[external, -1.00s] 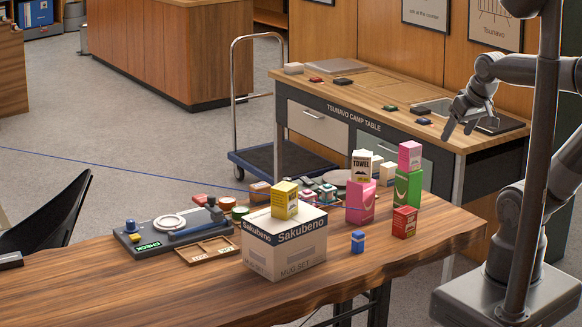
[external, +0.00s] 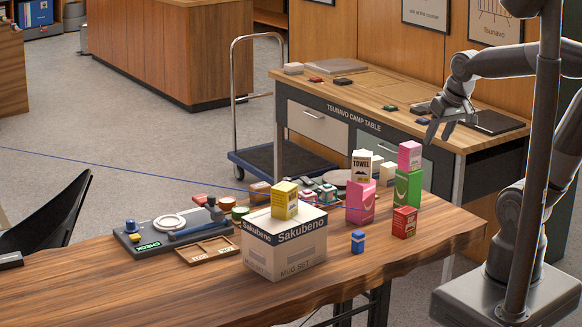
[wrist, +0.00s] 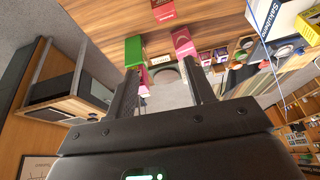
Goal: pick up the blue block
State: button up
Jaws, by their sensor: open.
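The blue block (external: 358,242) stands upright on the wooden table, right of the Sakubeno carton and left of the red box. I cannot make it out in the wrist view. My gripper (external: 440,133) is open and empty, up in the air to the right of and well above the block. In the wrist view my open fingers (wrist: 160,78) have nothing between them that they touch.
On the wooden table (external: 150,290) stand the Sakubeno carton (external: 285,250) with a yellow box on top, a red box (external: 404,222), stacked pink (external: 360,203) and green (external: 407,188) boxes, and a tray. The camp table (external: 380,90) is behind. The table front is clear.

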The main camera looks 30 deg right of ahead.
jog(key=w+a+f+g, duration=0.3)
jog(key=w+a+f, duration=0.35)
jog(key=a, duration=0.35)
jog(key=g, duration=0.1)
send_over(359, 233)
notch_tip(359, 233, down, 9)
jog(key=shift+w+a+f, duration=0.1)
jog(key=shift+f, duration=0.1)
jog(key=shift+a+f, duration=0.15)
jog(key=shift+f, duration=0.2)
notch_tip(359, 233, down, 5)
jog(key=shift+r, duration=0.2)
jog(key=shift+d+f, duration=0.15)
jog(key=shift+f, duration=1.3)
jog(key=shift+d+f, duration=0.1)
jog(key=shift+f, duration=1.35)
jog(key=c, duration=1.1)
